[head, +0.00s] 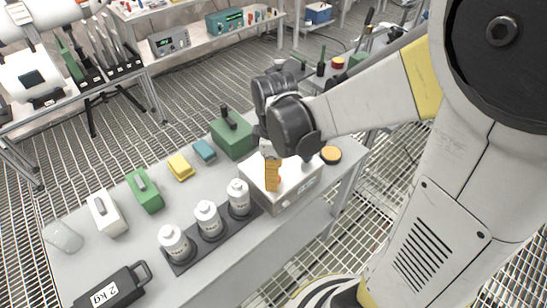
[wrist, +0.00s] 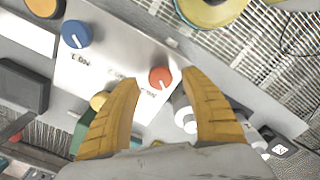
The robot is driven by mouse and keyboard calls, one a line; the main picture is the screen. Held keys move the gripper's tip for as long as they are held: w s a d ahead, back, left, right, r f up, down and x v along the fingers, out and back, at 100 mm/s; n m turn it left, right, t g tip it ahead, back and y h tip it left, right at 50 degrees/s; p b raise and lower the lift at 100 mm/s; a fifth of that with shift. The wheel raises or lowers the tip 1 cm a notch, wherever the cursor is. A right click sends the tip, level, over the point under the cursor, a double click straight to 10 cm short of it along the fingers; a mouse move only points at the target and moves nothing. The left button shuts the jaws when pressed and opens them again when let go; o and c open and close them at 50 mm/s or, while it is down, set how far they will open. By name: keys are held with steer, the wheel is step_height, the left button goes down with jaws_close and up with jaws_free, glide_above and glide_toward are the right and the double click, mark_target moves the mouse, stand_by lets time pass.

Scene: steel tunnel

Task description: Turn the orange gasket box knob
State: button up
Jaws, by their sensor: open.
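A pale box (head: 289,203) stands at the right end of the grey table; its top panel (wrist: 112,56) fills the middle of the wrist view. An orange knob (wrist: 160,77) with a small label sits on this panel. A blue knob (wrist: 75,34) sits further left, and a yellowish knob (wrist: 98,101) shows partly behind the left finger. My gripper (wrist: 160,82) is open and empty, its yellow fingers apart on either side of the orange knob in the picture; I see no contact. In the head view my gripper (head: 272,176) is over the box and the knobs are mostly hidden.
Several white bottles (head: 173,243) stand in a black rack left of the box. A green box with a black lever (head: 231,134) is behind it, and an orange-topped disc (head: 331,154) lies to its right. A black 2 kg weight (head: 107,291) is at the front left.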

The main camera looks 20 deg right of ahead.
step_height(320, 180, up, 10)
steer(key=shift+r, duration=0.25)
steer(key=shift+s, duration=0.1)
stand_by(3.3)
steer(key=s+m+t, duration=0.1)
steer(key=m+t, duration=0.1)
steer(key=m, duration=0.2)
steer(key=s+r+m+t, duration=0.1)
steer(key=s+m+t, duration=0.1)
steer(key=m, duration=0.2)
steer(key=s+r+m+t, duration=0.1)
steer(key=s+m+t, duration=0.1)
steer(key=m+t, duration=0.1)
steer(key=shift+s+m, duration=0.25)
steer(key=shift+m, duration=0.15)
steer(key=shift+d, duration=0.15)
